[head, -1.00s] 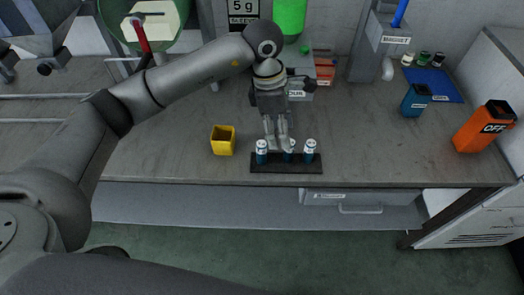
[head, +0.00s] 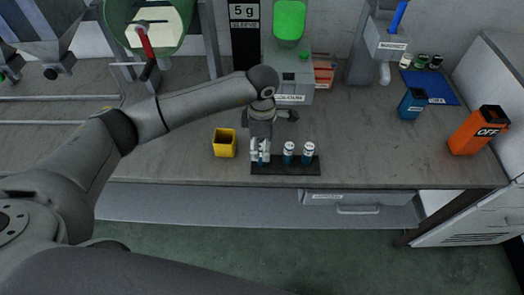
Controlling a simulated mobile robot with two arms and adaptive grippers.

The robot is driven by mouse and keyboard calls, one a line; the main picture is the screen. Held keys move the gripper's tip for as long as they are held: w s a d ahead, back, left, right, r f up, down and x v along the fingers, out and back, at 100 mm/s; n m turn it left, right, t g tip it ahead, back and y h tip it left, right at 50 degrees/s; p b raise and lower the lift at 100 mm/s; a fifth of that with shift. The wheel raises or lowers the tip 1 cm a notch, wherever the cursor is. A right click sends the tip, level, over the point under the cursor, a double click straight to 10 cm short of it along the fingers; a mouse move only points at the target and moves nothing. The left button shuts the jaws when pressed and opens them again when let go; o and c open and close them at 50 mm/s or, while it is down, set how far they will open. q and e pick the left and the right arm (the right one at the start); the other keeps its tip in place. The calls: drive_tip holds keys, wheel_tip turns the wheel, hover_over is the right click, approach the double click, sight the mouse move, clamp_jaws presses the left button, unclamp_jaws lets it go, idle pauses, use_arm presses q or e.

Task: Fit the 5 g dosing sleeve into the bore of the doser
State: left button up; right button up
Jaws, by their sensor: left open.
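Three sleeves with white tops and blue bodies stand upright in a black rack (head: 286,170) near the table's front edge. The middle sleeve (head: 288,153) and the right sleeve (head: 308,153) show clearly; their markings are too small to read. My left gripper (head: 261,157) is open, pointing down at the left sleeve, which its fingers mostly hide. I cannot tell whether they touch it. A grey box with a green hopper, likely the doser (head: 292,82), stands behind the gripper; its bore is not discernible. My right gripper is not in view.
A yellow bin (head: 224,143) stands left of the rack. A blue bin (head: 412,103), a blue mat (head: 438,88) and an orange OFF bin (head: 480,130) are on the right. The table right of the rack is clear.

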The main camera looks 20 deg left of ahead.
use_arm(q)
drive_tip(key=shift+f, duration=0.65)
clamp_jaws()
drive_tip(key=shift+r, duration=0.15)
